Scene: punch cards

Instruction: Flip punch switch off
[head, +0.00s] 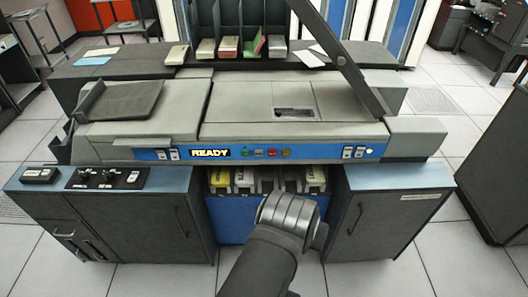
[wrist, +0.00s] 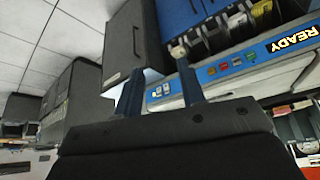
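The card punch machine (head: 300,100) has a blue front strip (head: 222,154) with a lit "READY" sign (head: 210,153). A pair of white switches (head: 353,152) sits at the strip's right end. Another white pair (head: 174,154) sits left of the sign. I cannot read which is the punch switch, or their positions. In the wrist view, the picture is roughly upside down, and the right-hand white switches (wrist: 158,91) show between the two fingers of my gripper (wrist: 158,68). The fingers are apart and empty. In the head view, my wrist hides the fingers.
Coloured buttons (head: 265,153) line the strip's middle. Card trays (head: 268,180) fill the recess below, between two dark cabinets (head: 385,215). A slanted dark bar (head: 345,60) rises above the machine's right side. A knob panel (head: 107,178) lies on the left desk.

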